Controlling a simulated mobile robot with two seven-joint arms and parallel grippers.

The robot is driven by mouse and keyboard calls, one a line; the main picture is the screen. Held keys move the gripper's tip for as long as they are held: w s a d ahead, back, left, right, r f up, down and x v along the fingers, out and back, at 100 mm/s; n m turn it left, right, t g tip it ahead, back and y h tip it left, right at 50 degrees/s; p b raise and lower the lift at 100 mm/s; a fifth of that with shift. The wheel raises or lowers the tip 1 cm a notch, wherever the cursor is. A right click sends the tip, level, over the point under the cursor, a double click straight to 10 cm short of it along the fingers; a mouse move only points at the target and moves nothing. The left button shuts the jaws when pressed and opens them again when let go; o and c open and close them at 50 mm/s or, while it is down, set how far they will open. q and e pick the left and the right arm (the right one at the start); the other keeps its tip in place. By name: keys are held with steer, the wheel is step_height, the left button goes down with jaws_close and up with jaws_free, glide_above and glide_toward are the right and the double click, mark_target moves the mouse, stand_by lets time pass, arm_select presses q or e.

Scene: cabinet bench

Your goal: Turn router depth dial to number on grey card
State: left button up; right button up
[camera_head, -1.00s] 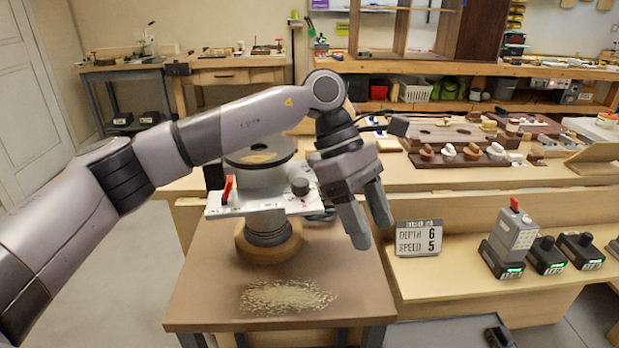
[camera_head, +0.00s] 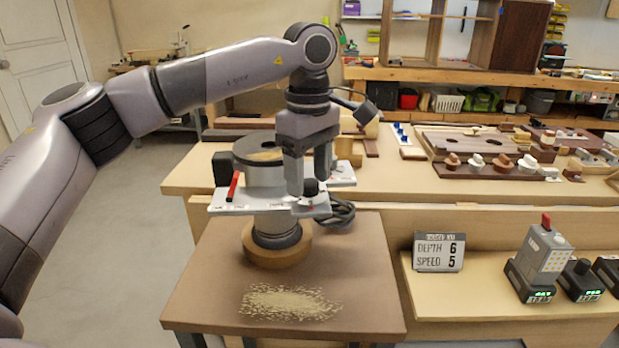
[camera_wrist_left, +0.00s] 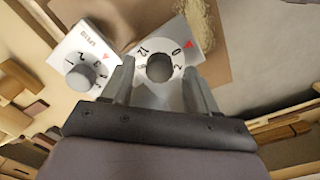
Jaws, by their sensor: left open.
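The router (camera_head: 262,180) stands upright on a round wooden base on the small brown table, with a white plate around its body. My left gripper (camera_head: 308,180) points down at the plate's right part, over a dark knob. In the left wrist view the depth dial (camera_wrist_left: 159,68), a dark knob on a white numbered face, lies between my open fingers; I cannot tell whether they touch it. A red triangle is by its 0. The dial marked SPEED (camera_wrist_left: 80,77) is to its left. The grey card (camera_head: 439,252) reads DEPTH 6, SPEED 5. My right gripper is out of view.
A red lever (camera_head: 233,186) sticks up at the plate's left. A dark coiled cable (camera_head: 341,214) is at its right. Sawdust (camera_head: 290,303) lies on the table in front. Battery tools (camera_head: 541,258) stand on the shelf right of the card.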

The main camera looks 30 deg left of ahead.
arm_select(q)
steer(key=shift+f, duration=0.35)
steer(key=c, duration=1)
steer(key=shift+c, duration=0.2)
